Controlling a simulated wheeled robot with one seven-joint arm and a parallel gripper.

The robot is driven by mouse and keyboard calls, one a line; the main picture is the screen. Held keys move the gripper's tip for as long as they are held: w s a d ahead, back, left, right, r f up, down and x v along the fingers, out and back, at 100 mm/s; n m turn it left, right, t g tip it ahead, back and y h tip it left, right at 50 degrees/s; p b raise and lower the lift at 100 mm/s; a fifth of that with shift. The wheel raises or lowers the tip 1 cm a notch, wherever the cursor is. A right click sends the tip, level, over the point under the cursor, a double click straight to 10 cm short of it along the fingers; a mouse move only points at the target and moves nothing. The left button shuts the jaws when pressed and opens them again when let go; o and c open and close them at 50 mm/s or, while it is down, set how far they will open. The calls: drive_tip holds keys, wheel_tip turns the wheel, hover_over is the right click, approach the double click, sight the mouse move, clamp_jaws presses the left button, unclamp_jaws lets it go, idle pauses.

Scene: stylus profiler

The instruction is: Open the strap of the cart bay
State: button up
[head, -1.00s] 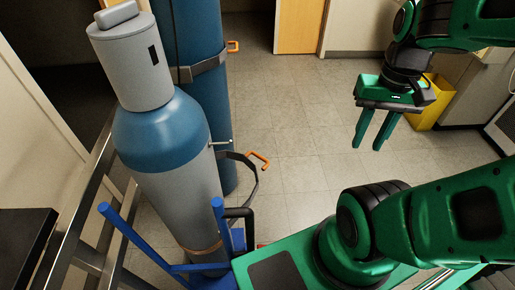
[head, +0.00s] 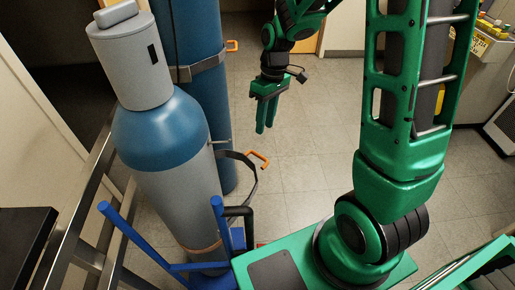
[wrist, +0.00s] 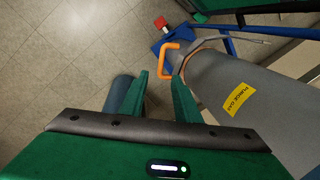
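The grey cylinder with a blue shoulder (head: 175,190) stands on the blue cart (head: 180,268); the wrist view shows its side with a yellow label (wrist: 238,100). A dark strap (head: 253,180) bows out at its right side, with an orange handle (head: 259,160) at its upper part. The orange handle also shows in the wrist view (wrist: 163,62), just past my fingertips. I cannot tell how the strap's end is fastened. My gripper (head: 266,129) is open and empty, fingers down, above and apart from the handle. Its two fingers show in the wrist view (wrist: 161,84).
A tall blue cylinder (head: 209,110) stands behind, with its own strap (head: 202,66) and orange handle (head: 232,45). A metal rail (head: 75,215) runs along the left. The tiled floor (head: 315,120) right of the cylinders is clear.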

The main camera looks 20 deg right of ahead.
drive_tip(key=f, duration=0.3)
drive_tip(key=a+f, duration=0.1)
drive_tip(key=f, duration=0.3)
drive_tip(key=a+f, duration=0.1)
drive_tip(key=f, duration=0.3)
drive_tip(key=shift+s+a, duration=0.15)
drive_tip(key=shift+s, duration=0.15)
drive_tip(key=shift+c, duration=0.5)
clamp_jaws()
